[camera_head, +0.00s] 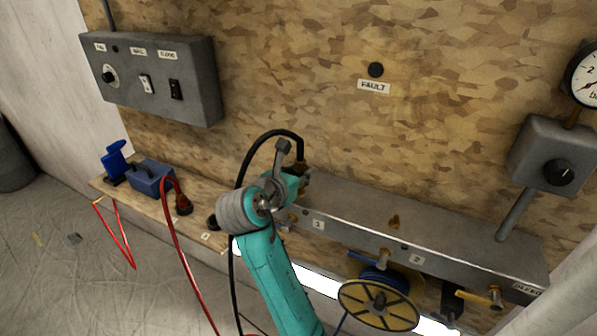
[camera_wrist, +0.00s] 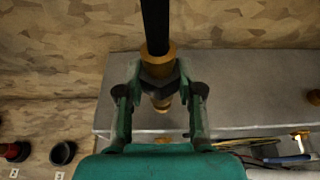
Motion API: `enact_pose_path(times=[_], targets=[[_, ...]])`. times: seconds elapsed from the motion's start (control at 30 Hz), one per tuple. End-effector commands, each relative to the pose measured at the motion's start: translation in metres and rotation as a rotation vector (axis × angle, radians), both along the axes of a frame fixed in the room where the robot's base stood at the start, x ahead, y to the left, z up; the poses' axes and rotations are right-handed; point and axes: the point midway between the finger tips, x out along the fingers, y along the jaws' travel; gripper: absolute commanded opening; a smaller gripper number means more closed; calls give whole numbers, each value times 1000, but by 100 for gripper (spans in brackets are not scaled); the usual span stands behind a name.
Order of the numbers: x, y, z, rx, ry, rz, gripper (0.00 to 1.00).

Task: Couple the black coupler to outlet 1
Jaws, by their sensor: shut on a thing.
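My gripper (camera_head: 294,182) is shut on the black coupler, which has a brass collar and tip. In the wrist view the coupler (camera_wrist: 158,72) sits between both fingers of my gripper (camera_wrist: 160,88), with its black hose (camera_wrist: 155,25) running up. In the head view this hose (camera_head: 268,136) arcs left and down. The coupler is above the left end of the grey manifold (camera_head: 440,229), tip towards it. The outlet 1 label (camera_head: 318,225) is on the manifold's front. My arm partly hides outlet 1, and I cannot tell whether the tip touches anything.
A blue hose reel (camera_head: 378,304) hangs below the outlet 2 label (camera_head: 416,260). A red hose (camera_head: 170,230) with a dark red end stands on the wooden shelf, left of my arm. A switch box (camera_head: 150,78) and a gauge (camera_head: 584,77) are on the wall.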

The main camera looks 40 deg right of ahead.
Motion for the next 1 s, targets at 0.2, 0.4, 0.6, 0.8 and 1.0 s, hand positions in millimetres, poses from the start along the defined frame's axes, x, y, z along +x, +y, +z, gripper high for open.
enact_pose_path(times=[0.2, 0.4, 0.6, 0.8, 1.0], targets=[[0, 0, -5, 0, -1, 0, 0], [0, 0, -9, 0, 0, 0, 0], [0, 0, -13, 0, 0, 0, 0], [0, 0, -16, -1, -1, 0, 0], [0, 0, -16, 0, -1, 0, 59]])
